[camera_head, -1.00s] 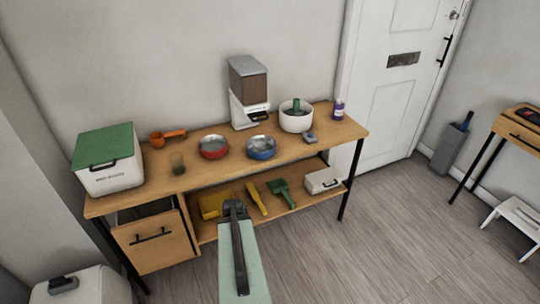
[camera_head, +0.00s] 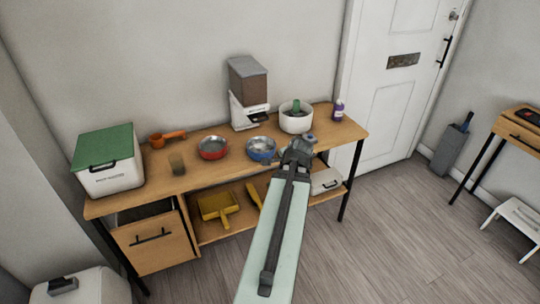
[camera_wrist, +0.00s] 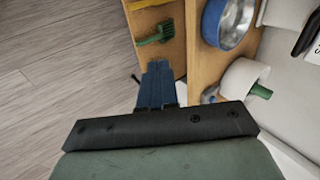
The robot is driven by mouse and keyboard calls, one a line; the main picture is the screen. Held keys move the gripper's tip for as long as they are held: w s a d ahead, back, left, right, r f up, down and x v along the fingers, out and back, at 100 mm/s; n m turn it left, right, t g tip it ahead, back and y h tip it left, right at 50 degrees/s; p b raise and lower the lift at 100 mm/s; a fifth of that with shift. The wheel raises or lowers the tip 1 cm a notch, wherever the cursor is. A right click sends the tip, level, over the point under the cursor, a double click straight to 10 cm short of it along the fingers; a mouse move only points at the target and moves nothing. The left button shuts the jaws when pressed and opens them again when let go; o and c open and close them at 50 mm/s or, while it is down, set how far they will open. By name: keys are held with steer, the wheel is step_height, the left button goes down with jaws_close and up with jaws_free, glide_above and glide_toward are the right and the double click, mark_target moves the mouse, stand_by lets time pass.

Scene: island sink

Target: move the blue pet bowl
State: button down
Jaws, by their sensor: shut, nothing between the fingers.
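The blue pet bowl (camera_head: 261,149) stands upright on the wooden table top, between the red bowl and the white pot. It also shows at the top of the wrist view (camera_wrist: 229,22), cut off by the frame edge. My gripper (camera_head: 299,150) is over the front edge of the table, to the right of the blue bowl and apart from it. In the wrist view my gripper's fingers (camera_wrist: 157,82) are together and empty.
A red bowl (camera_head: 212,147) stands left of the blue bowl. A white pot (camera_head: 296,118) and a food dispenser (camera_head: 248,94) stand behind. The lower shelf holds a yellow dustpan (camera_head: 217,207) and a green brush (camera_wrist: 155,34).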

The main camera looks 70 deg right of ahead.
mark_target(259, 140)
steer(key=shift+w+d+f+m+t+h, duration=0.25)
steer(key=shift+w+d+f+m, duration=0.55)
steer(key=shift+w+d+m, duration=1.65)
steer(key=shift+w+d+f+m+t+h, duration=0.3)
steer(key=shift+w+d+f+m, duration=0.65)
steer(key=shift+m, duration=2.95)
steer(key=shift+w+d+f+m+t+h, duration=0.25)
steer(key=shift+w+d+f+m, duration=0.35)
steer(key=shift+w+d+m, duration=1.8)
steer(key=shift+s+a+m, duration=0.2)
steer(key=shift+s+m, duration=0.2)
steer(key=shift+s, duration=0.1)
steer(key=shift+s+a+m, duration=0.2)
steer(key=shift+s+m, duration=0.15)
steer(key=shift+s, duration=0.15)
steer(key=w+d, duration=0.8)
steer(key=d, duration=0.1)
steer(key=shift+d, duration=0.1)
steer(key=shift+s, duration=0.1)
